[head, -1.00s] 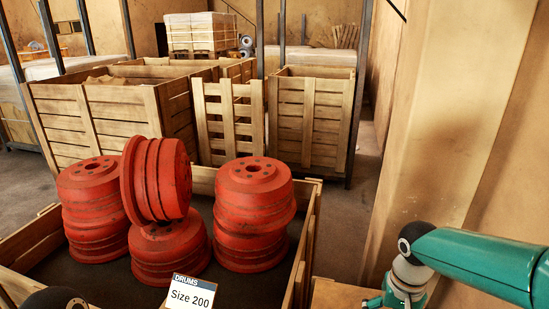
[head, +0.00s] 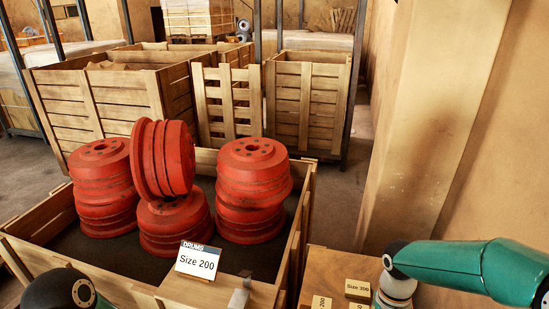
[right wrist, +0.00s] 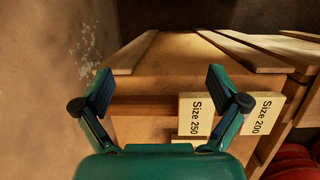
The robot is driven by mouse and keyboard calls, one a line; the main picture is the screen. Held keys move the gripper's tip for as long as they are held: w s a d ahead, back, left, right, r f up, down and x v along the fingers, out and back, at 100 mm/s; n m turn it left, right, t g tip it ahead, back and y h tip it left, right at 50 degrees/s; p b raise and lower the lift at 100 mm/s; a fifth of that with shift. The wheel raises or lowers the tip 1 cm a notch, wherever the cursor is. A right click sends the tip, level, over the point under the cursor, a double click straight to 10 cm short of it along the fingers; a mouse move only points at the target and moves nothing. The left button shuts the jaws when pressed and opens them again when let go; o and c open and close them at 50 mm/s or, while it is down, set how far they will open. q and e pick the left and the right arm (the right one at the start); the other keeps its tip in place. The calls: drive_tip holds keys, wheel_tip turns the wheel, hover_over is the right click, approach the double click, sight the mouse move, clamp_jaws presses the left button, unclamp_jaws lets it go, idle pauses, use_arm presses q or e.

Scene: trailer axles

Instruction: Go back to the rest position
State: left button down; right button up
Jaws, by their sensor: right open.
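My right arm (head: 450,268) comes in from the right edge in the head view; its gripper is out of that picture. In the right wrist view my right gripper (right wrist: 160,88) is open, with nothing between its two fingers. A wooden surface and box side lie beyond the fingers. A dark rounded joint of my left arm (head: 62,290) shows at the bottom left of the head view; the left gripper is not in view.
Red drums (head: 252,190) stand stacked in an open wooden crate (head: 305,215) with a Size 200 sign (head: 197,261); one drum (head: 162,160) leans tilted on top. A wooden box (head: 325,268) with small size labels is beside the right arm. Slatted crates (head: 100,100) stand behind.

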drive_tip(key=s+a+f+y+p, duration=0.35)
drive_tip(key=s+a+f, duration=0.85)
drive_tip(key=s+f, duration=0.4)
drive_tip(key=w+t, duration=0.2)
drive_tip(key=w+n+t, duration=0.1)
drive_tip(key=w, duration=0.1)
drive_tip(key=shift+w+d, duration=0.1)
drive_tip(key=shift+d, duration=0.3)
